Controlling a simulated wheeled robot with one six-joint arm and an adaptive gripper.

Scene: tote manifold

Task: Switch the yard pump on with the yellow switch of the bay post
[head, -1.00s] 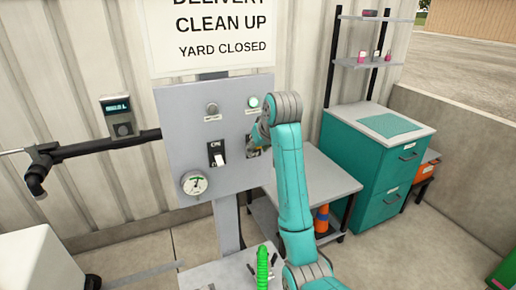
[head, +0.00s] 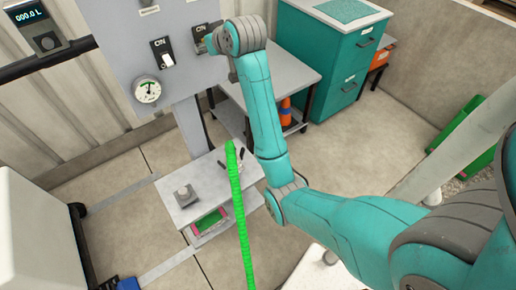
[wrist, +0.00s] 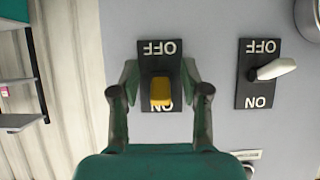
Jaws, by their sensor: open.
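The yellow switch (wrist: 161,92) is on a black plate on the grey panel of the bay post (head: 110,45). In the wrist view, where the lettering is upside down, its lever leans toward ON and its tip partly covers that word. My gripper (wrist: 160,78) is open, with one finger on each side of the lever and gaps between. In the head view my gripper (head: 210,42) is at the panel and largely hides the yellow switch.
A white-levered switch (wrist: 275,69) is beside the yellow one; its lever leans toward OFF. A gauge (head: 147,91) is below it. A green hose (head: 236,190) rises in front of a low grey stand (head: 190,212). A teal cabinet (head: 325,50) stands behind my arm.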

